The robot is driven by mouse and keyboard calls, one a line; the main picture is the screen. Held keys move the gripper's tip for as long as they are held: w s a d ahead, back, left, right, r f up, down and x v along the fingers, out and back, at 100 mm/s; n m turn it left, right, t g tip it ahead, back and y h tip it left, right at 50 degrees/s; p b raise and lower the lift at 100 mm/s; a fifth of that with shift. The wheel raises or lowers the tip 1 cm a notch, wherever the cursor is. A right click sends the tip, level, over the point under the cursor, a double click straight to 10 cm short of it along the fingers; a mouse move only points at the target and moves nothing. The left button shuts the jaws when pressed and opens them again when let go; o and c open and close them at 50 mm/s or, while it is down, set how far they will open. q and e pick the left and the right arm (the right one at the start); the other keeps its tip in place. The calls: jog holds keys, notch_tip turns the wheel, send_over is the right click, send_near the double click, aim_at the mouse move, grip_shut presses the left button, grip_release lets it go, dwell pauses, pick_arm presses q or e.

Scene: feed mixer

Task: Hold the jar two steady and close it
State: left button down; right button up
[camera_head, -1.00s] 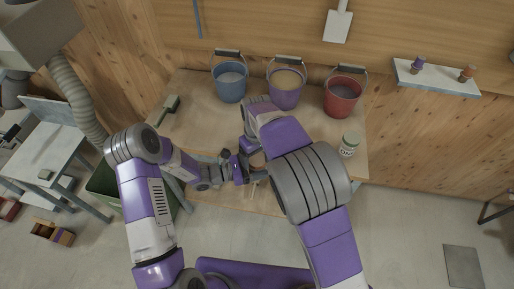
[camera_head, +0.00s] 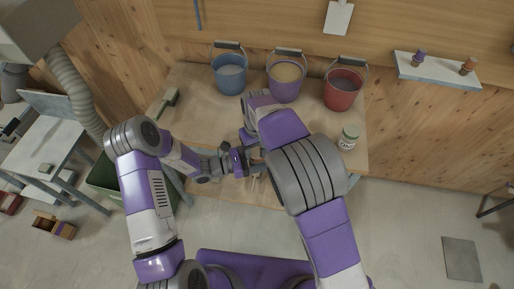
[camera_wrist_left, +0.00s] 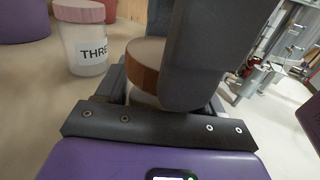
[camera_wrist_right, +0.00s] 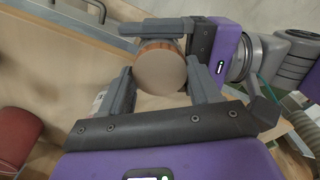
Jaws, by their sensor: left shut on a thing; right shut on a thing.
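The jar (camera_wrist_left: 145,99), pale-bodied, stands between the fingers of my left gripper (camera_wrist_left: 150,85) in the left wrist view; its label is hidden. A round brown lid (camera_wrist_right: 160,73) with an orange-brown rim sits over the jar mouth. My right gripper (camera_wrist_right: 162,90) is shut on the lid, one finger on each side. My left gripper also shows in the right wrist view, coming in from the right just below the lid. I cannot tell whether the lid is seated. In the head view both grippers meet at the bench front, largely hiding jar and lid.
A jar marked THREE (camera_wrist_left: 86,48) with a pink lid stands close by. Blue (camera_head: 229,78), purple (camera_head: 285,88) and red (camera_head: 342,92) buckets line the back. A scoop-like tool (camera_head: 168,102) lies left.

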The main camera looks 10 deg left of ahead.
jog(key=o, duration=1.2)
jog(key=shift+o, duration=0.2)
jog(key=shift+r, duration=0.15)
notch_tip(320, 180, up, 12)
jog(key=s+d+f+g, duration=0.1)
jog(key=s+d+f, duration=0.1)
jog(key=d+f, duration=0.5)
jog(key=s+d+f+m, duration=0.1)
jog(key=s+d+f, duration=0.1)
jog(key=f, duration=0.9)
jog(key=s+d+f+g, duration=0.1)
jog(key=s+d+f, duration=0.1)
jog(key=d+f, duration=0.5)
jog(key=s+f+m+t+y, duration=0.2)
jog(key=s+f+m+y, duration=0.2)
jog(key=s+f+m, duration=0.4)
jog(key=shift+s+a+f+t, duration=0.35)
jog(key=shift+s+f, duration=1.25)
jog(key=shift+s, duration=0.9)
